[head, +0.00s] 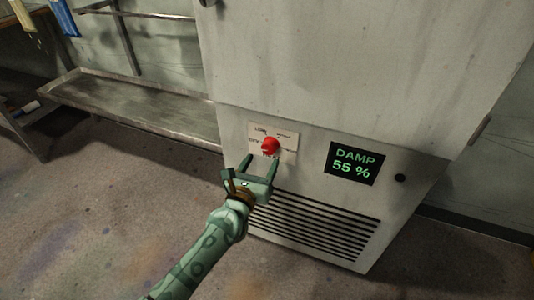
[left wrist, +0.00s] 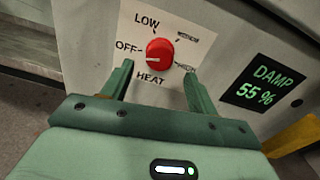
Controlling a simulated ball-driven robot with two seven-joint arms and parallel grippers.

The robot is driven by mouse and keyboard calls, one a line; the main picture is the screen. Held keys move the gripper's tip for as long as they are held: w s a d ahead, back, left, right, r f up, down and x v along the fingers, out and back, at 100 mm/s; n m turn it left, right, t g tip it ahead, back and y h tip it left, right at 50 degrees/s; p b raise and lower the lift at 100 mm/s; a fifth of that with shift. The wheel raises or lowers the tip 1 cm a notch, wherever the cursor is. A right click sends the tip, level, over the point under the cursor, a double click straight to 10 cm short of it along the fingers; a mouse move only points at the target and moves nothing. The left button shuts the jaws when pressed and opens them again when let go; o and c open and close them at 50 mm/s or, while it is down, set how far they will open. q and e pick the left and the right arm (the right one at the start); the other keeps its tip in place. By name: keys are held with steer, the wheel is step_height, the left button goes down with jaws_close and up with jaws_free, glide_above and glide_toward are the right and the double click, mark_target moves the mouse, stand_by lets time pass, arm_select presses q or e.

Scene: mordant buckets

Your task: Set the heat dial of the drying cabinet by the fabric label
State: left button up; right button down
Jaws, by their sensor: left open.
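The drying cabinet (head: 330,60) is a large pale grey box. Its red heat dial (head: 269,146) sits on a white plate (head: 289,131) low on the front. HEAT is printed below. My left gripper (head: 259,160) is open, its fingers just below and either side of the dial, apart from it as far as I can tell. No fabric label shows clearly. My right gripper is not in view.
A green-lit display (head: 353,163) reads DAMP 55 %, with a small black knob (head: 400,178) beside it. A vent grille (head: 315,228) lies below. A metal shelf (head: 140,105) stands left of the cabinet. Blue and pale yellow hanging strips show at top left. The floor in front is clear.

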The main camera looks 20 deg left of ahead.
mark_target(268, 151)
arm_select(q)
steer(key=w, duration=0.4)
steer(key=shift+w+f+b, duration=0.1)
steer(key=shift+f+b, duration=0.05)
steer(key=shift+b, duration=0.25)
steer(key=shift+w, duration=0.35)
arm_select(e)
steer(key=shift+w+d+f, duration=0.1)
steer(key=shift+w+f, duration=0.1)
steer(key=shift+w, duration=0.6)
arm_select(q)
steer(key=c, duration=1)
steer(key=shift+m, duration=0.3)
